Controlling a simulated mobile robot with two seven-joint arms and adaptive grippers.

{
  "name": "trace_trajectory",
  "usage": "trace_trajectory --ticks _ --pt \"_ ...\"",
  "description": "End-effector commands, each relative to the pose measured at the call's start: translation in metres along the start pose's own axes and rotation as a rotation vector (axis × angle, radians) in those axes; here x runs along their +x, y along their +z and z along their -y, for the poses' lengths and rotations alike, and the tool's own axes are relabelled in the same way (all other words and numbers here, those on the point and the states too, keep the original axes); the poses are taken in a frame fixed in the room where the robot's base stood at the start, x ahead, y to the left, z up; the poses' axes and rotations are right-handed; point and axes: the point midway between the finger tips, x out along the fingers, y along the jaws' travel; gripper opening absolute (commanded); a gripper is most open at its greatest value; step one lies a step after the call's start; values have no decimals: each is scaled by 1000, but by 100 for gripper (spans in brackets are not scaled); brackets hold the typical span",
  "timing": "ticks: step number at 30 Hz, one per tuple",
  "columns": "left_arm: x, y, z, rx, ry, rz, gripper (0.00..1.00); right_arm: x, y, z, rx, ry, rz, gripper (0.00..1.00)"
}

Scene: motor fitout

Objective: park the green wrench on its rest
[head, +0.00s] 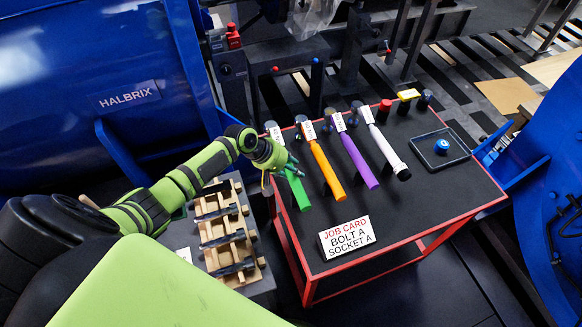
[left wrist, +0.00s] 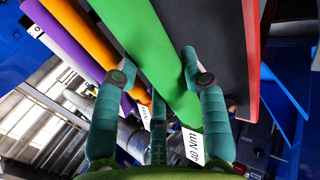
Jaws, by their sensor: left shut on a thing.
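The green wrench (head: 296,190) is over the left side of the black-topped table in the head view, with its handle toward me and a white label near its far end. In the left wrist view its green handle (left wrist: 150,50) runs between my fingers, and the label reads 40 NM. My left gripper (head: 288,168) is shut on the green wrench, partly covering it. I cannot tell whether the wrench touches the table, nor make out its rest. My right gripper is not in view.
Orange (head: 328,170), purple (head: 359,162) and white (head: 385,150) wrenches lie to the right on the red-edged table (head: 440,205). A job card (head: 347,238) stands at the front. A wooden rack (head: 240,277) is at left. The table's right front is clear.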

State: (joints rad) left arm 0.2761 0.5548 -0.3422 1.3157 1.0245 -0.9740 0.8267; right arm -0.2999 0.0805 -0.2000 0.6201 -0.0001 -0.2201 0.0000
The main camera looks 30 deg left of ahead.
Motion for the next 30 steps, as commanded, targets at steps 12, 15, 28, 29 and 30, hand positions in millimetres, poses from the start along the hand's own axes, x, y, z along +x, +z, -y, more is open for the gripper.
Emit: trace_trajectory --ticks 12,15,28,29,30 --pt "6 -2 2 3 6 -5 51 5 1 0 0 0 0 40" --pt "6 -2 2 3 6 -4 70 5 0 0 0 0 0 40" --pt "-1 -1 6 0 -2 -1 70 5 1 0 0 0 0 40" --pt "-5 -1 6 1 -1 -2 70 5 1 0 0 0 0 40" --pt "-10 -1 6 2 -1 -2 70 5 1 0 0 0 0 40"
